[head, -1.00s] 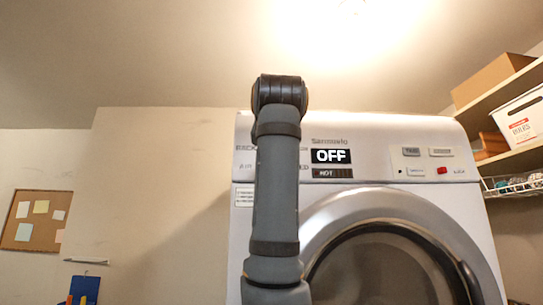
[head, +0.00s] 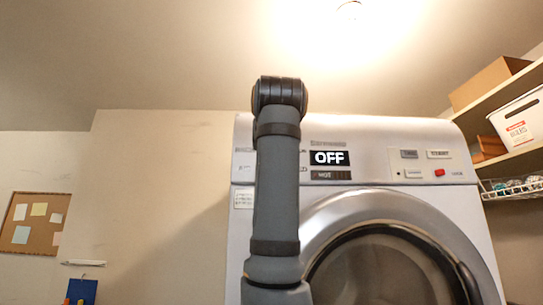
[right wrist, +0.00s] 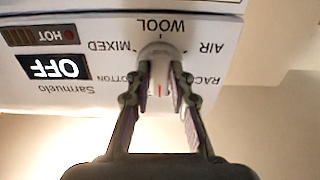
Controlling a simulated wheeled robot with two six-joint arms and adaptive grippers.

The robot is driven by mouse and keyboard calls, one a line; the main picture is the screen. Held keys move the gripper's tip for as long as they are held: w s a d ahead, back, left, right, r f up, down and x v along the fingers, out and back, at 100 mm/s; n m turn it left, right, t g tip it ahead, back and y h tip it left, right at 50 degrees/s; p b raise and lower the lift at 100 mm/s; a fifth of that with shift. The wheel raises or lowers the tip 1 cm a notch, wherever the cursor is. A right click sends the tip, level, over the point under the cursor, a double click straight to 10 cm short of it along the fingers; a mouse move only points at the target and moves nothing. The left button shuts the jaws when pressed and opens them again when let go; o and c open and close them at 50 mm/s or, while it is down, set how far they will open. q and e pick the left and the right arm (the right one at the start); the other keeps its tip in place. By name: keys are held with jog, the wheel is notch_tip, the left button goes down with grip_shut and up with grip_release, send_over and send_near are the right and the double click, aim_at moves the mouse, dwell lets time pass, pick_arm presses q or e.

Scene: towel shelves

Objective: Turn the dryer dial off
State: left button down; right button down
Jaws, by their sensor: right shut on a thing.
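The white dryer (head: 400,190) stands at the centre right of the head view. Its display (head: 329,158) reads OFF; it also shows upside down in the right wrist view (right wrist: 54,67). The dial (right wrist: 161,62) is white with a red mark, seen upside down among labels such as WOOL, MIXED and AIR. The red mark points down in that picture, between COTTON and RACK. My right gripper (right wrist: 160,88) is shut on the dial, one finger on each side. My own arm hides the dial in the head view. My left gripper is not in view.
The round dryer door (head: 385,265) is closed below the panel. Shelves on the right hold a cardboard box (head: 490,82), a white bin (head: 518,122) and a wire basket (head: 512,188). A corkboard (head: 35,222) hangs at the far left. The wall between is mostly bare.

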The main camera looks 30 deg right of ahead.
jog(key=c, duration=1.3)
grip_release()
jog(key=shift+f, duration=0.1)
jog(key=shift+c, duration=0.2)
jog(key=shift+o, duration=0.7)
jog(key=v, duration=1.2)
jog(key=shift+s, duration=0.1)
